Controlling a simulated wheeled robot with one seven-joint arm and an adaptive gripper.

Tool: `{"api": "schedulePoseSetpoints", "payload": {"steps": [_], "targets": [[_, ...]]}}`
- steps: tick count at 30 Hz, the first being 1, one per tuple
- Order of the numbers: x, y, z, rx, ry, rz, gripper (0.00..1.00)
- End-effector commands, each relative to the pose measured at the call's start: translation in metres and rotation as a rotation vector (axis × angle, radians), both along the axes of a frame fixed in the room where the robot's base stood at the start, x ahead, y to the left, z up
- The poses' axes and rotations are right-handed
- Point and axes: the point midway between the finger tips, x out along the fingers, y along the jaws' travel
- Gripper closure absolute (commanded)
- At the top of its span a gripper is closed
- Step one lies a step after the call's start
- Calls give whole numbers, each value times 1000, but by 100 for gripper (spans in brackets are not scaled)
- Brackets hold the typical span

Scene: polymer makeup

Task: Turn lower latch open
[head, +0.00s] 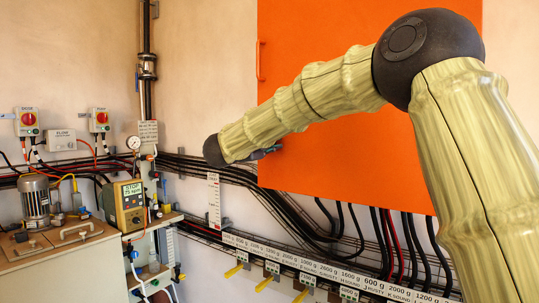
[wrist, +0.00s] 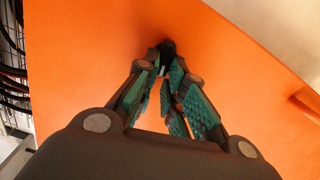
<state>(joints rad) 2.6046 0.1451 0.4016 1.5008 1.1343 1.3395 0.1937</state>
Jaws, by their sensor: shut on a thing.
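A large orange cabinet door (head: 340,160) fills the upper middle of the head view, and it also fills most of the wrist view (wrist: 90,70). A small dark latch (wrist: 167,47) shows on the orange face in the wrist view. My gripper (wrist: 166,72) has its green-padded fingers drawn together on this latch, and the fingers partly cover it. In the head view my gripper (head: 272,150) is at the lower left part of the door. The latch itself is too small there to make out, and its exact angle is hard to tell.
An orange handle (head: 260,60) sits on the door's left edge, higher up. Black cables (head: 300,222) run below and behind the door. A bench (head: 60,250) with a motor and a yellow control box (head: 130,205) stands at the left. A labelled rail (head: 330,268) runs beneath.

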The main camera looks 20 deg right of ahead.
Motion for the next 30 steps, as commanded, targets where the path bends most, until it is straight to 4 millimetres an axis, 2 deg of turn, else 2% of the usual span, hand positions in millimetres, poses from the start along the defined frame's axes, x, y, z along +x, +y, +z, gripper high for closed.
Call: {"api": "schedulePoseSetpoints", "payload": {"steps": [1,12,28,29,30], "targets": [[0,-1,-7,21,-23,-2,100],[0,-1,-6,114,-141,-2,100],[0,-1,-6,126,-158,-2,100],[0,-1,-6,126,-158,-2,87],[0,-1,-6,126,-158,-2,79]]}}
